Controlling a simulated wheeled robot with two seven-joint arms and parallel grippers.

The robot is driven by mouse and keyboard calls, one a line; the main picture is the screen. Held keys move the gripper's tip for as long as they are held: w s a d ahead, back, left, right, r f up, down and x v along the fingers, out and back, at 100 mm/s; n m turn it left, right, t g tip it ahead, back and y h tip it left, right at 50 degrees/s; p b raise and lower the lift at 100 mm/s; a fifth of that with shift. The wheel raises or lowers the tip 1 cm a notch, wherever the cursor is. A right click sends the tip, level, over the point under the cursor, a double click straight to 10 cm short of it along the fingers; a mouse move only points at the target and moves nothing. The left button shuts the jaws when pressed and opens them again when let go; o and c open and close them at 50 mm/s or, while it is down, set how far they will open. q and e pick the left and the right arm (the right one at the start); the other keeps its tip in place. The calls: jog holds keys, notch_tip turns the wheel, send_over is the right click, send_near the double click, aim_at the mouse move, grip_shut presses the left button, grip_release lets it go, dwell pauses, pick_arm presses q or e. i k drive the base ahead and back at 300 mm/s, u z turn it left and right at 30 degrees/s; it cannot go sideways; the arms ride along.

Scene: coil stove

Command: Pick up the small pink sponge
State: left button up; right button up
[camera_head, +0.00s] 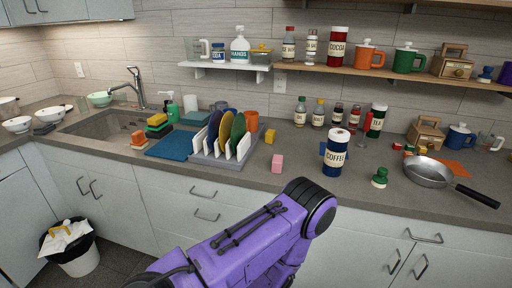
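The small pink sponge (277,163) sits on the grey counter near its front edge, in front of the dish rack's right side. It is a small block and nothing touches it. A purple arm of mine reaches in from the bottom middle, its black rounded joint to the lower right of the sponge and in front of the cabinets. No gripper fingers show on it. Neither of my grippers is in view.
A dish rack (222,160) with colored plates stands left of the sponge. A small yellow block (270,136) lies behind it. A blue coffee jar (335,153) stands to the right, then a pan (428,172). Counter around the sponge is clear.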

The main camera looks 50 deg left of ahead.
aim_at(277, 159)
jog(key=u, duration=1.05)
jog(key=i, duration=0.15)
jog(key=z, duration=0.25)
